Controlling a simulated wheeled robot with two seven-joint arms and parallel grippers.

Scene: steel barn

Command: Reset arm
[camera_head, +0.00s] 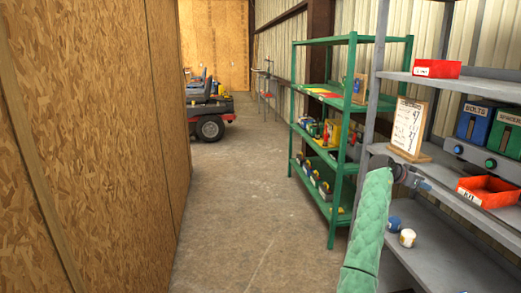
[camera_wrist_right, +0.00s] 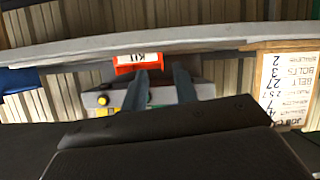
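My right arm, in a green quilted sleeve, reaches up from the bottom of the head view. My right gripper (camera_head: 422,184) is in front of the grey shelf, left of the red KIT bin (camera_head: 485,191). In the right wrist view my right gripper (camera_wrist_right: 161,84) shows two grey fingers spread apart with nothing held between them. The red KIT bin also shows in that view (camera_wrist_right: 124,67), beyond the fingers. My left arm and gripper are not in view.
A green rack (camera_head: 342,170) stands behind. The floor aisle (camera_head: 235,200) beside the chipboard wall (camera_head: 90,130) is clear up to a red mower (camera_head: 209,112).

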